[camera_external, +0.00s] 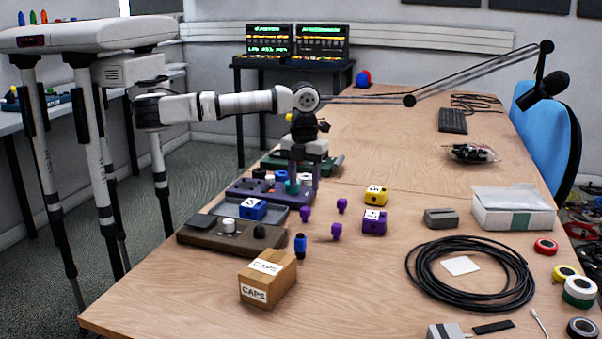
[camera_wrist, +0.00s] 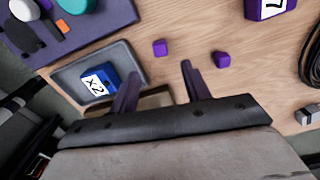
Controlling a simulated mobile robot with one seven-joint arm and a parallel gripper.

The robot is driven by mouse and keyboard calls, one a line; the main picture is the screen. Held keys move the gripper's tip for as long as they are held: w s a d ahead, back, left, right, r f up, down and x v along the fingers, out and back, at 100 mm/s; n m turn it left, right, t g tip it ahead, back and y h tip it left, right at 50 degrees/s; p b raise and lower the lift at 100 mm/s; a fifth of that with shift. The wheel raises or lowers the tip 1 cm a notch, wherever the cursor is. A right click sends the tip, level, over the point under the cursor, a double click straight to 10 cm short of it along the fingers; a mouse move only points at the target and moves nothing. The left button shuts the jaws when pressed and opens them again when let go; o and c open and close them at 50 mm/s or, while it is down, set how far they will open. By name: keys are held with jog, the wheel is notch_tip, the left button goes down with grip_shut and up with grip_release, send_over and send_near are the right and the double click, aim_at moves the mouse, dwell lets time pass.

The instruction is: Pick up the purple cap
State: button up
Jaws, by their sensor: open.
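Three small purple caps stand on the wooden table in the external view: one at the left (camera_external: 305,214), one further back (camera_external: 342,205) and one nearer the front (camera_external: 337,231). Two purple caps show in the wrist view, one (camera_wrist: 160,48) just beyond and between the fingertips, the other (camera_wrist: 222,59) to the right. My gripper (camera_external: 304,186) is open and empty, pointing down beside the purple board, behind the caps. In the wrist view my gripper (camera_wrist: 160,70) has its two fingers spread apart, touching no cap. The third cap is not clearly visible there.
The purple board (camera_external: 238,195), a grey tray with a blue block (camera_external: 252,209) and a brown board (camera_external: 198,236) lie left of the caps. A CAPS box (camera_external: 284,285) and a blue cylinder (camera_external: 300,246) stand in front. Purple (camera_external: 374,226) and yellow (camera_external: 376,195) blocks stand right.

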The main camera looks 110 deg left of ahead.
aim_at(305, 208)
jog(key=f, duration=0.4)
jog(key=f+p, duration=0.1)
jog(key=f, duration=0.4)
jog(key=shift+w+a+f, duration=0.1)
jog(key=shift+a, duration=0.1)
grip_shut()
